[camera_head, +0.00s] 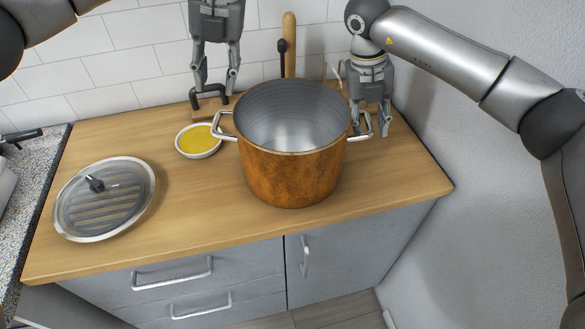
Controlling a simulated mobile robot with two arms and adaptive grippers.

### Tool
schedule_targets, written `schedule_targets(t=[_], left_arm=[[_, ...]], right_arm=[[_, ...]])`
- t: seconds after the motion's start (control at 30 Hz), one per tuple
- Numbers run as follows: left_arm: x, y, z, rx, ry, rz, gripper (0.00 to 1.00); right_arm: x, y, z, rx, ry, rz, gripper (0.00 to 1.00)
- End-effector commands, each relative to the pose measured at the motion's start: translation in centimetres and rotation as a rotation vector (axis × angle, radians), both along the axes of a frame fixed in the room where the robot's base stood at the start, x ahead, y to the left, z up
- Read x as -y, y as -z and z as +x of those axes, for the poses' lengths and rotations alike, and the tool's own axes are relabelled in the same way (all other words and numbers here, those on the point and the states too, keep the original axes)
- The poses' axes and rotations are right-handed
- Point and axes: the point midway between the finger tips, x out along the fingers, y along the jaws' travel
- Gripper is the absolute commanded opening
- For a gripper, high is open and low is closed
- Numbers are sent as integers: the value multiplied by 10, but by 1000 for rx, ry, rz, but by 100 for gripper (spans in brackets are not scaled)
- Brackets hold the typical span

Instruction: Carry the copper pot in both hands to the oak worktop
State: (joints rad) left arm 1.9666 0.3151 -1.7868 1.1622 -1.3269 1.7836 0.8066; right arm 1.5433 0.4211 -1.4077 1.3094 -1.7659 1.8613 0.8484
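The copper pot (292,178) stands upright on a wooden, oak-coloured worktop (215,225). It is open on top, with a grey inside that looks empty, and a metal loop handle on each side. My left gripper (211,98) is open behind the left handle (218,126), apart from it and holding nothing. My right gripper (371,127) is at the right handle (367,130), its fingers apart just behind and beside it. I cannot tell whether a finger touches that handle.
A glass lid (125,205) with a dark knob lies at the left. A white bowl of yellow contents (198,140) sits close to the pot's left handle. A wooden handle (289,45) stands behind the pot. A wall (440,130) bounds the right; the front strip is clear.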

Motion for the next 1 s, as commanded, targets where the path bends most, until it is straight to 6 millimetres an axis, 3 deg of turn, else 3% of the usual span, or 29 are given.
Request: schedule_targets(t=[0.5, 0.7, 1.0], left_arm=[[0, 0, 0, 0, 0, 0, 36], [0, 0, 0, 0, 0, 0, 36], [0, 0, 0, 0, 0, 0, 36]], right_arm=[[-19, -97, 0, 2, 1, 1, 36], [-22, -111, 0, 1, 0, 1, 36], [-22, -112, 0, 0, 0, 2, 36]])
